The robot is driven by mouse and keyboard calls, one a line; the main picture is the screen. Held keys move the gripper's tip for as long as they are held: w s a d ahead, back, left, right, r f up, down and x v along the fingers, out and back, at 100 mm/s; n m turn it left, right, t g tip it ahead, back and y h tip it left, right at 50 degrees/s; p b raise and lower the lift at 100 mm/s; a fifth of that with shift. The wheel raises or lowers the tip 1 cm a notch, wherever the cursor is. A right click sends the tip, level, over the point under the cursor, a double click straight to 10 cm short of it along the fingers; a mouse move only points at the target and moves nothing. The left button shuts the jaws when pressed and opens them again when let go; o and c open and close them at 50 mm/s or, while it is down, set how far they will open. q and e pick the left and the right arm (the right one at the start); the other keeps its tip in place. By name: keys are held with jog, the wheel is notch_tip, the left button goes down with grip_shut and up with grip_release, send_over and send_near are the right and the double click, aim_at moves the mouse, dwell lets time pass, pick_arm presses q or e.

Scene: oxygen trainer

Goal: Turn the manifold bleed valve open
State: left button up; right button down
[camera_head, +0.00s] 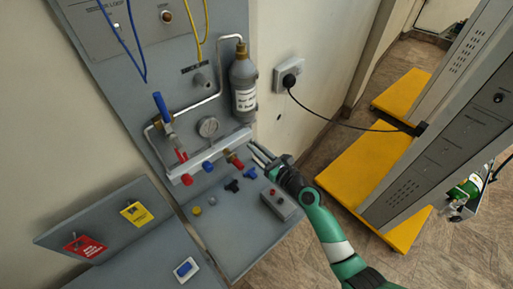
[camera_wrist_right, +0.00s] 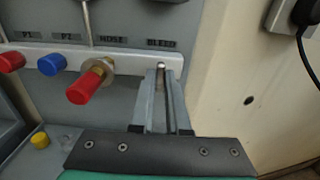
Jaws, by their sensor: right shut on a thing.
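The manifold (camera_head: 205,157) is a pale horizontal bar on the grey panel, with red, blue and brass fittings. The bleed valve (camera_wrist_right: 161,65) shows only as a small metal tip below that label; the fingers hide the rest. My right gripper (camera_head: 258,152) reaches in from the lower right at the bar's right end. In the right wrist view, its two fingers (camera_wrist_right: 161,80) are shut on the bleed valve. My left gripper is in neither view.
A grey bottle (camera_head: 243,85) and a gauge (camera_head: 208,127) are above the bar. Loose coloured caps (camera_head: 231,186) and a small grey box (camera_head: 281,203) are on the shelf below. A wall socket (camera_head: 289,74) with a black cable is to the right.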

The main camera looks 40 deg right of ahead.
jog(key=shift+n, duration=0.4)
jog(key=shift+f+n+b, duration=0.2)
jog(key=shift+n+b, duration=2.55)
jog(key=shift+n, duration=6)
jog(key=shift+f+n+b, duration=0.2)
jog(key=shift+n+b, duration=2.5)
jog(key=shift+n, duration=6.05)
jog(key=c, duration=0.9)
grip_release()
